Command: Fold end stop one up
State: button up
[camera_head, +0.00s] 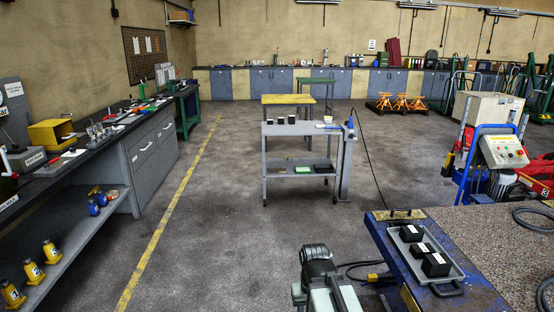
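I cannot pick out end stop one for certain. A blue, worn platform (385,238) stands at the lower right with a rough brown top. A yellow plate with small dark knobs (400,214) lies flat along its far left edge. Another yellow piece (409,298) shows on its near left side. No label on either can be read. A grey jointed part, which looks like my arm (318,268), rises at the bottom centre, left of the platform and apart from it. My gripper's fingers do not show.
A grey tray (447,283) with black blocks lies on the platform. A grey trolley (303,170) stands mid-floor. A cable with a yellow plug (378,277) lies beside the platform. A workbench (150,150) runs along the left. The floor left of centre is clear.

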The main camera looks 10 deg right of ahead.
aim_at(405, 213)
jog(key=u, duration=0.05)
jog(key=i, duration=3.45)
jog(key=z, duration=0.3)
